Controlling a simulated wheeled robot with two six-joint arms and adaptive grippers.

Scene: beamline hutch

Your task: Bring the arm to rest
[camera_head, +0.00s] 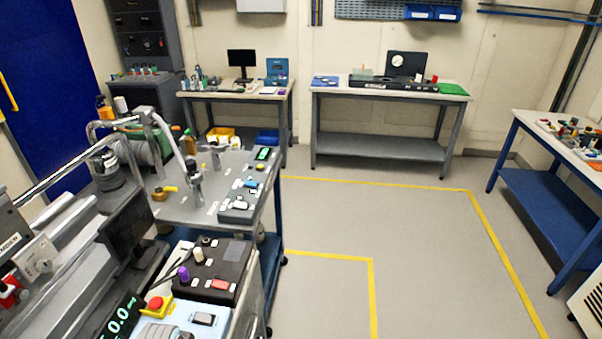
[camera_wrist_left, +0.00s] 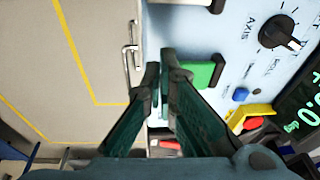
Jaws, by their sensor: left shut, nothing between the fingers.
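My left gripper (camera_wrist_left: 160,72) shows in the left wrist view, its dark green fingers close together and shut with nothing held. It is over the edge of a light blue control panel (camera_wrist_left: 228,50). The panel has a black AXIS knob (camera_wrist_left: 280,33), a blue button (camera_wrist_left: 240,94), a yellow-based emergency stop (camera_wrist_left: 250,117) and a lit green display (camera_wrist_left: 303,112). A green piece (camera_wrist_left: 204,75) shows behind the right finger. I cannot tell whether the fingers touch the panel. In the head view the panel (camera_head: 203,332) is at the bottom; I cannot make out either gripper there.
Beside the panel is a black box with knobs (camera_head: 205,268). A bench with pipework (camera_head: 200,206) stands behind it. Two tables (camera_head: 235,93) (camera_head: 385,92) line the back wall, and a blue table (camera_head: 545,200) is at right. The yellow-marked floor (camera_head: 420,255) is clear.

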